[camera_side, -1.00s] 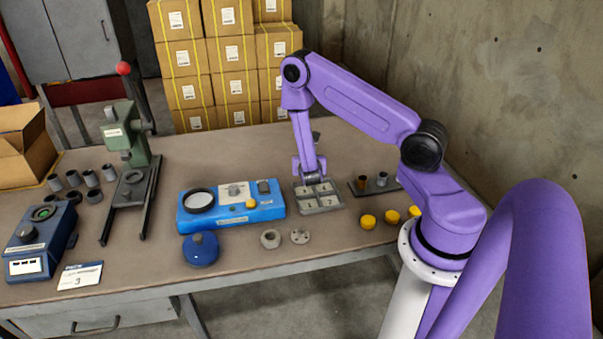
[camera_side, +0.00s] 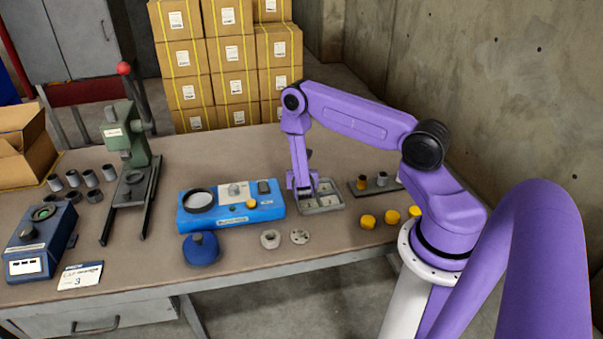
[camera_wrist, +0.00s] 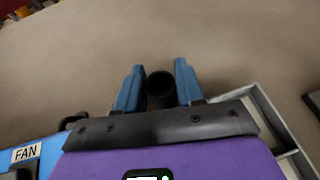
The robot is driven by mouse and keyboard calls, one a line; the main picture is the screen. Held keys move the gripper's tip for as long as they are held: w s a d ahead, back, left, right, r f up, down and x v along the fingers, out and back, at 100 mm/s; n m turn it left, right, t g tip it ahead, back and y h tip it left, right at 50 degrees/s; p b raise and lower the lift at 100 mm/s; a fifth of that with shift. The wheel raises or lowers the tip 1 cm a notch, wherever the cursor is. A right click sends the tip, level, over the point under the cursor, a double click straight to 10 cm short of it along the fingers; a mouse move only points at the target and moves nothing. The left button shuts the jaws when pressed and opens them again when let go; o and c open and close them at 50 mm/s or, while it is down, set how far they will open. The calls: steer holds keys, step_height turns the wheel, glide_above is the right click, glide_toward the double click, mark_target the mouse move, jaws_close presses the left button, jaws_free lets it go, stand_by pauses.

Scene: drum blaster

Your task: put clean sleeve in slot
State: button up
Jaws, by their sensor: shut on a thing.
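My gripper (camera_side: 303,194) is at the left edge of the grey slotted tray (camera_side: 334,206). In the wrist view my gripper (camera_wrist: 158,80) has its two blue fingers closed on a dark hollow sleeve (camera_wrist: 160,88), whose open round end faces the camera. In the side view the held sleeve is too small or hidden to make out. The tray also shows in the wrist view (camera_wrist: 256,95), to the right of the sleeve and apart from it. The tray's slots are partly hidden by my arm. I cannot tell whether the sleeve touches anything below.
A blue device (camera_side: 225,217) labelled FAN in the wrist view (camera_wrist: 26,154) stands just left. A small rack (camera_side: 375,188) with a brown sleeve and a grey one is right. Yellow caps (camera_side: 367,221) lie in front of it. A green press (camera_side: 128,150) and several grey sleeves stand far left.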

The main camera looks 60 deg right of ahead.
steer(key=shift+f, duration=0.1)
steer(key=o, duration=1.1)
